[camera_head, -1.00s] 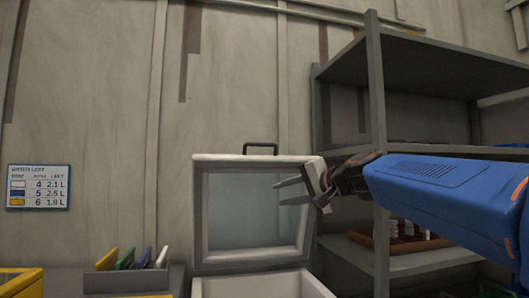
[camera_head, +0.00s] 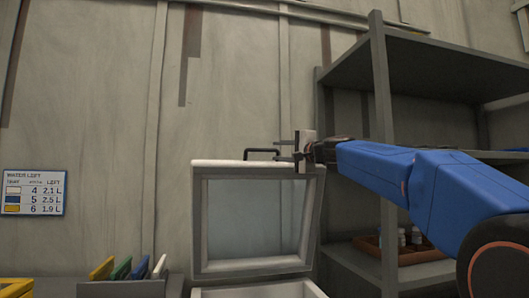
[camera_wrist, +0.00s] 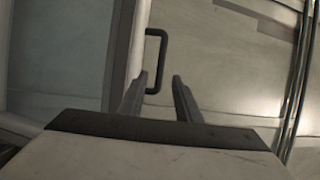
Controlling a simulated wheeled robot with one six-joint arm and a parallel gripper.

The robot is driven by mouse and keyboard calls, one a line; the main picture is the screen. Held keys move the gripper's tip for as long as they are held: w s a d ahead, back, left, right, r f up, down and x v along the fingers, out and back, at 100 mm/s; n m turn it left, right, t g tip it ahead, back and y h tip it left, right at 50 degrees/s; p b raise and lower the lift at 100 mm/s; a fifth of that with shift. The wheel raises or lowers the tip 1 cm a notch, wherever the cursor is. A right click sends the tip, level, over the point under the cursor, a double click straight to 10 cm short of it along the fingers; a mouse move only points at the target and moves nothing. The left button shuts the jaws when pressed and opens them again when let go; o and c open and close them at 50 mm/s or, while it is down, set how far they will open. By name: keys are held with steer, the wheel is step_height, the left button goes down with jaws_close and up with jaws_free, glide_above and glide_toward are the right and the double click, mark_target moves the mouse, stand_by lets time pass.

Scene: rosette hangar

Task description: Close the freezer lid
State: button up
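The freezer lid (camera_head: 198,228) stands raised, a pale frame around a greyish inner panel, above the white freezer body (camera_head: 258,291) at the bottom edge of the head view. A dark bar handle (camera_head: 262,152) sits on the lid's top edge. My gripper (camera_head: 277,151) is at the lid's upper right corner, its fingers pointing left toward the handle. In the wrist view, the handle (camera_wrist: 163,60) lies just ahead of my gripper (camera_wrist: 158,85), whose two fingers are apart with nothing seen held between them. I cannot tell whether a finger touches the handle.
Grey shelving (camera_head: 380,150) stands close on the right, with a brown tray of small items (camera_head: 400,246) on a lower shelf. A grey holder (camera_head: 120,289) with coloured cards is at lower left. A wall sign (camera_head: 34,192) hangs left. The wall behind the lid is bare.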

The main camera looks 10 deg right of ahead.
mark_target(266, 150)
steer(key=x, duration=0.9)
steer(key=shift+w+a, duration=0.1)
jaws_close()
